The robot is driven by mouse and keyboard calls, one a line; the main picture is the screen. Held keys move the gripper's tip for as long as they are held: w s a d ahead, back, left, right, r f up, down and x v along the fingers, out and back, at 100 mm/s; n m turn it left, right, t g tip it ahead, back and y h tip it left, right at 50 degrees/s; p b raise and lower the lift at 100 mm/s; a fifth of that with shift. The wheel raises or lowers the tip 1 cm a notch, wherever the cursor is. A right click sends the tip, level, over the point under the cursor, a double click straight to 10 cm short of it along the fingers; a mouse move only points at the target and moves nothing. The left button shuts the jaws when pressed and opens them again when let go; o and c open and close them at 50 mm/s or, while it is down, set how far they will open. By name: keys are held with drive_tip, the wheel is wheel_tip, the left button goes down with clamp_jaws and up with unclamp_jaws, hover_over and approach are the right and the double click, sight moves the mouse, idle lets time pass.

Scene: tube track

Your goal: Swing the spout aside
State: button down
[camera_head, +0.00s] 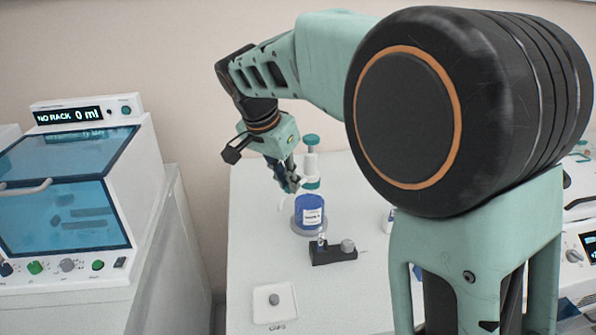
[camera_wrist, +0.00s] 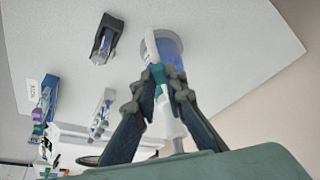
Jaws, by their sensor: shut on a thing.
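The dispenser bottle (camera_head: 309,213) holds blue liquid and stands upright in a grey ring on the white bench. Its white pump body (camera_head: 311,163) rises above it with teal parts. The thin white spout (camera_head: 282,203) reaches out to the left and bends down beside the bottle. My gripper (camera_head: 291,184) is at the left side of the pump, its fingers closed at the spout; the exact contact is hidden. In the wrist view my gripper (camera_wrist: 164,80) has its fingertips close together in front of the bottle (camera_wrist: 172,45), beside the teal collar.
A black holder (camera_head: 334,254) with a small tube and a grey knob sits in front of the bottle. A white caps pad (camera_head: 275,303) lies nearer. A machine with a blue window (camera_head: 65,215) stands at left, across a gap. The bench left of the bottle is clear.

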drive_tip(key=shift+w+a+m+h+p, duration=0.3)
drive_tip(key=shift+w+a+m+p, duration=0.4)
drive_tip(key=shift+m, duration=0.5)
drive_tip(key=shift+s+a, duration=0.1)
drive_tip(key=c, duration=2)
unclamp_jaws()
drive_tip(key=shift+o, duration=0.2)
drive_tip(key=v, duration=1.2)
drive_tip(key=shift+w+r, duration=0.15)
drive_tip(key=shift+w, duration=0.15)
drive_tip(key=shift+g, duration=0.3)
